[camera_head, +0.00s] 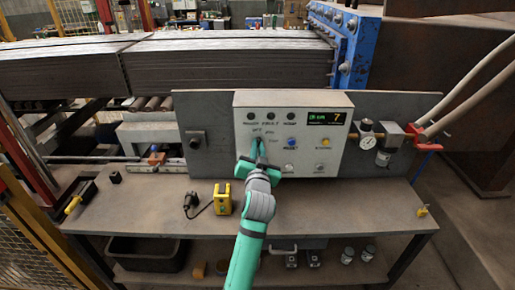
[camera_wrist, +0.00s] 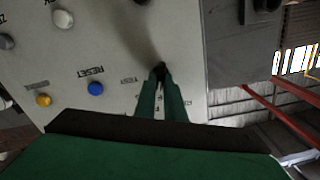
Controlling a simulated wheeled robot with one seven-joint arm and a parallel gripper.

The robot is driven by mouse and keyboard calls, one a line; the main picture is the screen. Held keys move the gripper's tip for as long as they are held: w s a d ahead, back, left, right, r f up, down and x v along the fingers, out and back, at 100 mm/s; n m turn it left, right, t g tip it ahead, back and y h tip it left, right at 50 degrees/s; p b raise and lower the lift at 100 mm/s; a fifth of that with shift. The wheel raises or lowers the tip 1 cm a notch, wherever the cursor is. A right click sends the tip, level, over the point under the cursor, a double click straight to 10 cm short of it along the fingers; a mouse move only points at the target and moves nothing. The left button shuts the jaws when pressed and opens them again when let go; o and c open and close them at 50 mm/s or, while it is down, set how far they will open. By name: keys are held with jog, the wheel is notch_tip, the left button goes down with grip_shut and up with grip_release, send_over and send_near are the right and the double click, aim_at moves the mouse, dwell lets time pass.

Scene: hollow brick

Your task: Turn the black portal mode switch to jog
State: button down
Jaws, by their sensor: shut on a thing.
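The black portal mode switch (camera_wrist: 161,67) is a small dark knob on the light grey control box (camera_head: 325,157). My gripper (camera_head: 257,149) reaches the left part of the box front, below a group of small labels. In the wrist view my gripper's green fingers (camera_wrist: 161,82) are shut on the switch, with its dark tip showing between them. The fingers cover most of the switch in the head view, and I cannot tell which way it points. The small labels around it are too blurred to read surely.
A blue reset button (camera_head: 291,143) and a yellow button (camera_head: 326,142) sit right of the switch. A lit display (camera_head: 327,117) is above them. A pressure gauge (camera_head: 366,125) stands right of the box.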

jog(key=shift+d+m, duration=0.15)
jog(key=shift+m, duration=2.15)
jog(key=shift+f, duration=0.1)
jog(key=c, duration=1.8)
grip_release()
jog(key=shift+c, duration=0.2)
jog(key=s, duration=1.1)
